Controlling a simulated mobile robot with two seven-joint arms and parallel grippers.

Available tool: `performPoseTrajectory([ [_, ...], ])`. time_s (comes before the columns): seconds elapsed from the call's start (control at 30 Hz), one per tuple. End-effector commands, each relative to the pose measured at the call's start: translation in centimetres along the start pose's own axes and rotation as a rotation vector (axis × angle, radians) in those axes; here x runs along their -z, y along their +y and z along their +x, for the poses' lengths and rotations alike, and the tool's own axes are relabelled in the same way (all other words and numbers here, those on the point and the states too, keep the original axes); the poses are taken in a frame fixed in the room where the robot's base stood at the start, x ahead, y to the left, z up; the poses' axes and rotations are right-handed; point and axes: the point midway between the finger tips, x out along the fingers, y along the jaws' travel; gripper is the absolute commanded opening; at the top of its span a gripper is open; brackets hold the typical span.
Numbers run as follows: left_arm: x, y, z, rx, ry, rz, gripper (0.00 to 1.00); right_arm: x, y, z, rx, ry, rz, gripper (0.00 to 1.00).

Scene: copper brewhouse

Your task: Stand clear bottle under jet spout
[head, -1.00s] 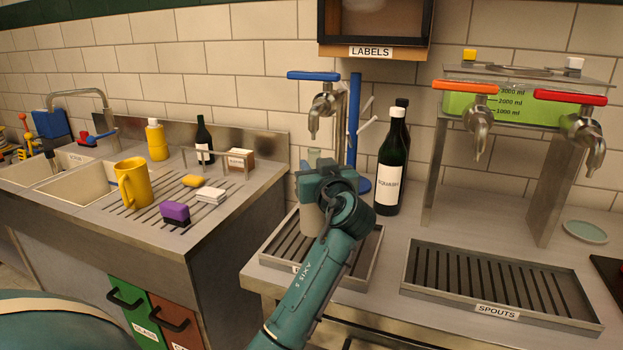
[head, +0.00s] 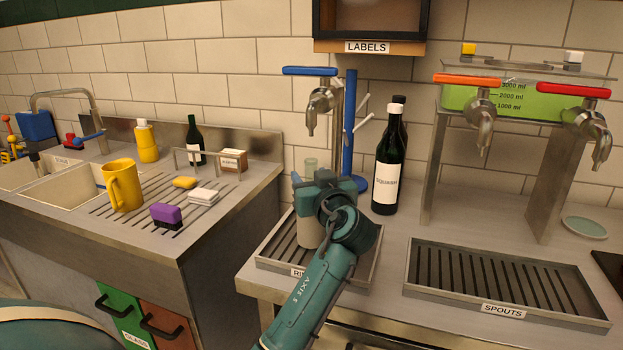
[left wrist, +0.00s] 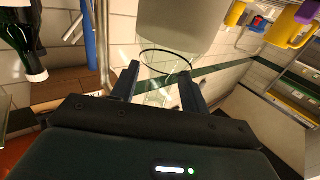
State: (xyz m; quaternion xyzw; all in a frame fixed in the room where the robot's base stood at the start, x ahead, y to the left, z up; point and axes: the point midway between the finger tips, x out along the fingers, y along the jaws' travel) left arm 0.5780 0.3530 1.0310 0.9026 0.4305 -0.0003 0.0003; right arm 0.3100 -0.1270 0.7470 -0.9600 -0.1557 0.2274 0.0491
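The clear bottle (head: 309,232) is upright over the left drip tray (head: 262,247), whose label is partly covered by my arm. Its pale neck shows above my left gripper (head: 318,185). In the left wrist view the see-through bottle (left wrist: 180,28) is between the two fingers of my left gripper (left wrist: 158,75), which is shut on it. Whether its base touches the tray slats I cannot tell. A metal spout with a blue lever (head: 322,100) hangs above the bottle. My right gripper is not in view.
A blue rack post (head: 351,130) and dark bottles (head: 387,165) stand right of the gripper. Two spouts with orange (head: 480,79) and red (head: 562,91) levers overhang the SPOUTS tray (head: 408,272), which is empty. A sink counter with a yellow mug (head: 124,188) lies left, across a gap.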

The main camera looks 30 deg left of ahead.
Motion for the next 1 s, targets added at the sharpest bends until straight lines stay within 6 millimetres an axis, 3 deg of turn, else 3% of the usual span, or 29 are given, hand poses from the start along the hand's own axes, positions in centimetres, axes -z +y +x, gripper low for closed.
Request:
performPoseTrajectory([
  [0.3,0.5,0.0,-0.2,-0.001,0.000,0.000,0.45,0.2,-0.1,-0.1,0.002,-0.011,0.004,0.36],
  [0.8,0.1,0.0,-10.0,-0.002,-0.003,-0.003,0.45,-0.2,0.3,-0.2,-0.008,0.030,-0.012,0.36],
  [1.0,0.2,0.0,-11.8,0.000,0.000,0.000,0.45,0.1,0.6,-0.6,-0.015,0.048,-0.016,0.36],
])
